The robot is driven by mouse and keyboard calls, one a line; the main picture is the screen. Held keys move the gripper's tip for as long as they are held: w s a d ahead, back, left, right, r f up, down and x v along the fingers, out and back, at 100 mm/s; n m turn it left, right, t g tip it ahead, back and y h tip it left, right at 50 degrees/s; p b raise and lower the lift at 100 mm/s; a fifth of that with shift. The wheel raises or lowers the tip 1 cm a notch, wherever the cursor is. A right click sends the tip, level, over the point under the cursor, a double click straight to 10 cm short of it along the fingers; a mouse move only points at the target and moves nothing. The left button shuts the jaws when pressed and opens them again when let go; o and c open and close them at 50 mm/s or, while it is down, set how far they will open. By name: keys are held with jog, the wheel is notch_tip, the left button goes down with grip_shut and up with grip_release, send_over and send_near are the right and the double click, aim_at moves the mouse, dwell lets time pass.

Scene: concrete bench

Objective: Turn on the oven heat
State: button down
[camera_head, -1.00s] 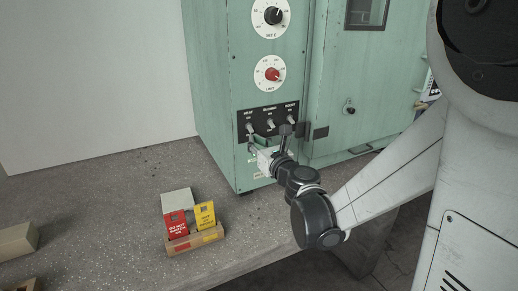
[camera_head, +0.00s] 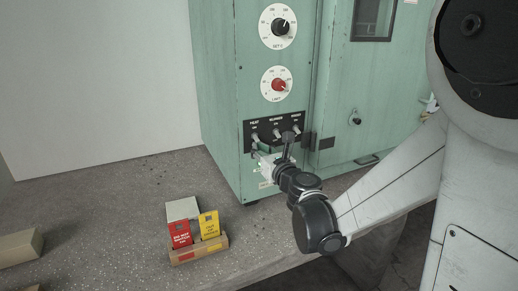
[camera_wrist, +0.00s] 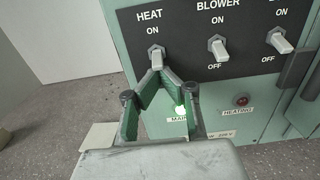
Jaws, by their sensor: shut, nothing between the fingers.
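The green oven (camera_head: 222,100) stands on the bench with a black switch panel (camera_head: 248,126) low on its front. The HEAT toggle (camera_wrist: 155,56) is a pale lever at the panel's left, under its ON label. Its lower label is hidden behind my fingers. My gripper (camera_wrist: 157,75) is shut and empty, its green-padded fingertips meeting just below the HEAT lever. I cannot tell whether they touch it. In the head view my gripper (camera_head: 257,150) is in front of the panel's lower left. A red HEATING lamp (camera_wrist: 241,100) looks dark; the MAIN lamp (camera_wrist: 181,110) glows.
The BLOWER toggle (camera_wrist: 219,49) and a third toggle (camera_wrist: 280,42) sit to the right. Above are the red LIMIT knob (camera_head: 278,85) and black SET knob (camera_head: 280,27). A wooden holder (camera_head: 199,250) with red and yellow cards stands on the bench (camera_head: 95,220).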

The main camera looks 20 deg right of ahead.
jog(key=shift+s+r, duration=0.15)
jog(key=shift+r, duration=0.05)
jog(key=shift+s+r, duration=0.1)
jog(key=shift+r, duration=0.25)
jog(key=shift+s+p, duration=0.1)
jog(key=shift+p, duration=0.2)
jog(key=s+d+r+p, duration=0.1)
jog(key=s+r+p, duration=0.4)
jog(key=s+r, duration=0.1)
jog(key=shift+s+d+r+p, duration=0.2)
jog(key=shift+s+p, duration=0.15)
jog(key=shift+s, duration=0.4)
